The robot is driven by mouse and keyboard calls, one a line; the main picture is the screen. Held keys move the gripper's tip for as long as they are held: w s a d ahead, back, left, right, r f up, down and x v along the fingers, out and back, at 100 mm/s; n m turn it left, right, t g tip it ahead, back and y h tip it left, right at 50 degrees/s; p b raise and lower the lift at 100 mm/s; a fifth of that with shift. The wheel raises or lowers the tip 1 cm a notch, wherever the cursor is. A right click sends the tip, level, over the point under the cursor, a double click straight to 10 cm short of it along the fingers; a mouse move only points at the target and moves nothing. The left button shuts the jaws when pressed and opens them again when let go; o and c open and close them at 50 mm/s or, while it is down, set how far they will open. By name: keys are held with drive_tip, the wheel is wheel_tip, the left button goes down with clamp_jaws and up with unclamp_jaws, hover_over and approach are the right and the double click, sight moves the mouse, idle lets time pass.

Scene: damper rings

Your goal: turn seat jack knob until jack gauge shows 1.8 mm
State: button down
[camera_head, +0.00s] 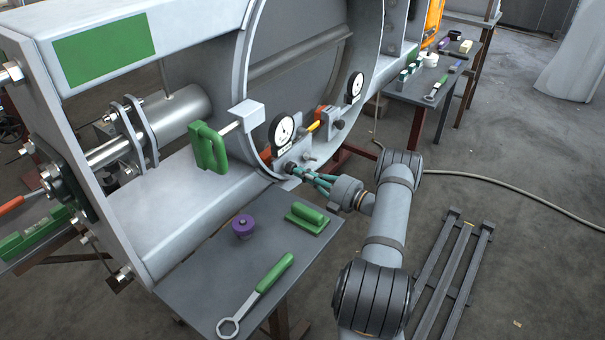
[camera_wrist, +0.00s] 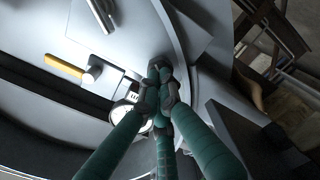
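My gripper (camera_head: 298,171) has green fingers with dark tips, drawn together at the small seat jack knob (camera_head: 291,167) low on the ring's near edge. In the wrist view the fingertips (camera_wrist: 161,72) meet closely and hide most of what is between them. The white round dial gauge (camera_head: 282,130) stands just above the knob; a second dial (camera_head: 354,87) is farther right. I cannot tell which is the jack gauge, and neither reading is legible. In the wrist view a dial (camera_wrist: 124,110) is partly hidden behind the fingers.
A yellow-handled part (camera_head: 313,126) sits between the dials. The near grey table (camera_head: 190,285) holds a purple knobbed piece (camera_head: 243,226), a green-handled block (camera_head: 307,217) and a green-handled wrench (camera_head: 257,292). A green clamp (camera_head: 208,148) stands left of the ring. A hose crosses the floor at right.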

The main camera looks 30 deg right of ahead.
idle(0.3)
drive_tip(key=m, duration=0.4)
drive_tip(key=shift+m, duration=0.4)
drive_tip(key=m, duration=0.4)
drive_tip(key=shift+m, duration=0.3)
drive_tip(key=c, duration=2)
unclamp_jaws()
